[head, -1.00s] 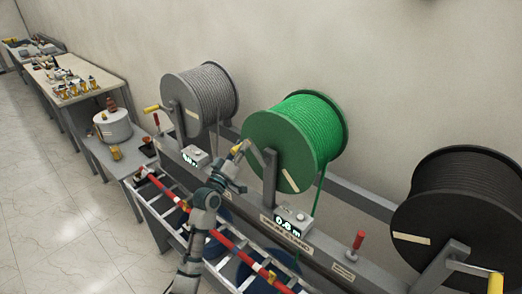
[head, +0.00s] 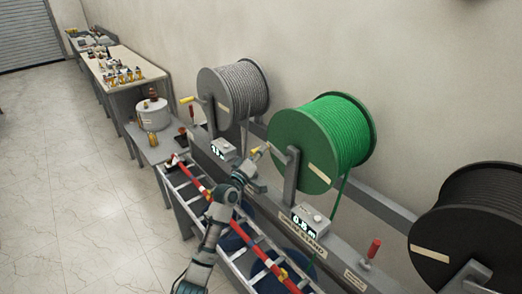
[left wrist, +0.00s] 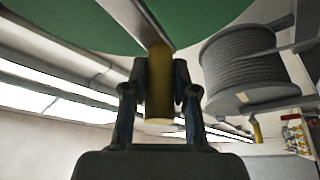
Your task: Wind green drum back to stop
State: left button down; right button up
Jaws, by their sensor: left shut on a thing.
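The green drum (head: 325,140) stands on the rack in the middle of the head view, with green rope wound on it and a strand hanging down. Its crank arm (head: 279,156) points to the left of the hub. My left gripper (head: 258,156) is shut on the yellow crank handle (left wrist: 159,85), which sits between both fingers in the left wrist view. The drum's underside (left wrist: 185,18) fills the top of that view. A counter box (head: 308,221) below the drum shows a small reading, roughly 0.8 m. My right gripper is not in view.
A grey drum (head: 233,92) stands left and a black drum (head: 475,225) right on the same rack. A red-handled lever (head: 373,250) stands right of the counter. A ladder-like tray (head: 240,235) with a red pole runs in front. Floor at left is clear.

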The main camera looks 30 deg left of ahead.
pick_arm(q)
jog(key=shift+f, duration=0.25)
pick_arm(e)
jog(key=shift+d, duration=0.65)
pick_arm(q)
jog(key=shift+f, duration=0.1)
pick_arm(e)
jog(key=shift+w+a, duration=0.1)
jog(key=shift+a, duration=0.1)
pick_arm(q)
jog(key=c, duration=0.9)
grip_release()
jog(key=shift+w, duration=0.1)
jog(key=shift+w+a, duration=0.1)
jog(key=shift+s+a, duration=0.1)
jog(key=shift+s, duration=0.1)
jog(key=v, duration=1.1)
jog(key=shift+s+f, duration=0.2)
jog(key=shift+s, duration=0.05)
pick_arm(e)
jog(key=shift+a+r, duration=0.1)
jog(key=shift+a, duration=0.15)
pick_arm(q)
jog(key=shift+a, duration=0.1)
